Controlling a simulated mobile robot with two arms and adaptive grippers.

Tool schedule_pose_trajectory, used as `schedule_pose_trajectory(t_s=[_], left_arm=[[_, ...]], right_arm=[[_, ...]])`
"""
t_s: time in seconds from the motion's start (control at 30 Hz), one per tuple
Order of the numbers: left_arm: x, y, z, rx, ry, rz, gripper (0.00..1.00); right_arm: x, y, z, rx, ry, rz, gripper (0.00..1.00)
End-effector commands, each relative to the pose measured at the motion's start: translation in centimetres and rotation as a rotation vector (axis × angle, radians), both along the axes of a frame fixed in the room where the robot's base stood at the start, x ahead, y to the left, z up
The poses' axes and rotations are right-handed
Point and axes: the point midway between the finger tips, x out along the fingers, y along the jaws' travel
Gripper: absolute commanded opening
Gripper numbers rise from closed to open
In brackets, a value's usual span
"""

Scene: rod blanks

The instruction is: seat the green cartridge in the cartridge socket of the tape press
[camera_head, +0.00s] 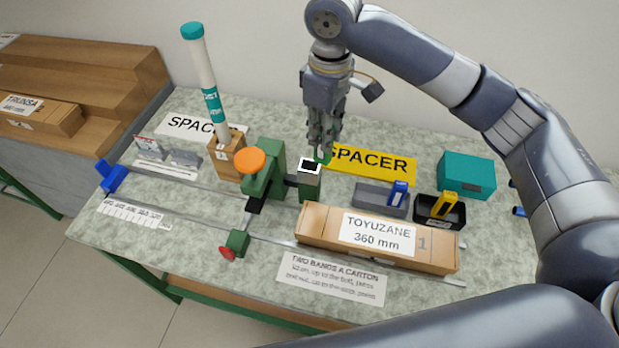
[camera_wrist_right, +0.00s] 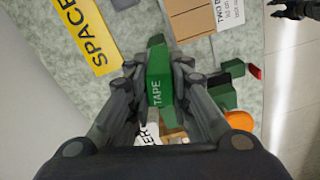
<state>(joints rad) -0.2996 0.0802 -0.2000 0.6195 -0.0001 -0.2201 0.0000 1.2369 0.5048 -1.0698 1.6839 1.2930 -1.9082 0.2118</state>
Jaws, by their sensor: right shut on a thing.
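My right gripper (camera_head: 322,150) is shut on the green cartridge (camera_wrist_right: 159,82), which carries the word TAPE in the right wrist view. In the head view only a small green part of the cartridge (camera_head: 323,157) shows below the fingers. The green tape press (camera_head: 268,165) with its orange knob stands left of the gripper. Its cartridge socket (camera_head: 310,167), a green block with a white rim and black opening, is just below and left of the fingertips. The cartridge appears above and behind it; whether they touch I cannot tell. A dark gripper, seemingly my left (camera_wrist_right: 293,9), shows at the wrist view's corner.
A TOYUZANE carton (camera_head: 375,238) lies right of the press, in front of the socket. A yellow SPACER sheet (camera_head: 372,161) lies behind. Grey (camera_head: 375,197) and black (camera_head: 430,212) trays and a teal box (camera_head: 466,175) stand right. A tall white tube (camera_head: 205,80) stands left.

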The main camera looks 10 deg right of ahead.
Motion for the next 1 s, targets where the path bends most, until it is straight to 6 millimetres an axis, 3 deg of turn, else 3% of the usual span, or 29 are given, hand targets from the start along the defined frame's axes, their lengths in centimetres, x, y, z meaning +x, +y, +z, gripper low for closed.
schedule_pose_trajectory(t_s=[0.13,0.37,1.0], left_arm=[[0.0,0.0,-0.4,0.0,0.0,0.0,0.4],[0.0,0.0,-0.4,0.0,0.0,0.0,0.4],[0.0,0.0,1.4,0.0,0.0,0.0,0.4]], right_arm=[[1.7,1.4,0.3,-0.007,0.005,0.15,0.0],[2.8,2.3,0.3,-0.013,0.013,0.268,0.0],[2.9,2.3,-8.5,-0.014,0.013,0.278,0.0]])
